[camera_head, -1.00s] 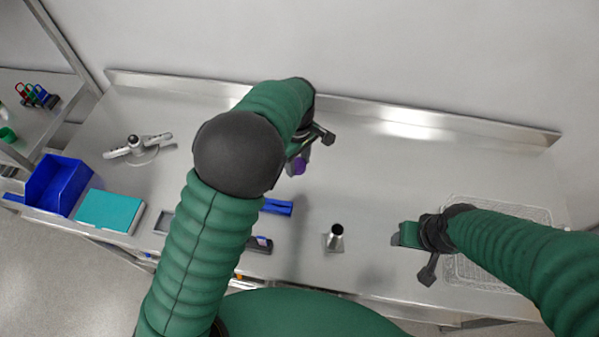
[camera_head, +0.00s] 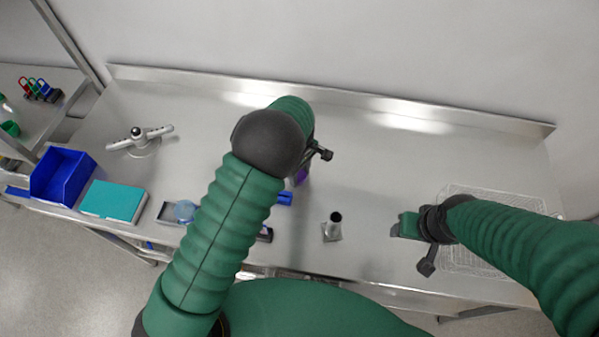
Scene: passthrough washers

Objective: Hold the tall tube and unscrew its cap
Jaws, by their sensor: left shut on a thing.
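A purple part (camera_head: 301,176), which looks like the cap of the tall tube, shows just below my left gripper (camera_head: 314,160). My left gripper is shut on this purple-topped thing, and my own forearm hides most of the contact and the tube's body. My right gripper (camera_head: 412,245) is at the right above the table, with its two fingers spread and nothing between them. It is well apart from the purple part.
A wire basket (camera_head: 480,258) lies under my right arm. A blue bin (camera_head: 62,176), a teal box (camera_head: 113,201) and a blue item (camera_head: 285,198) are leftward. The table's back is clear.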

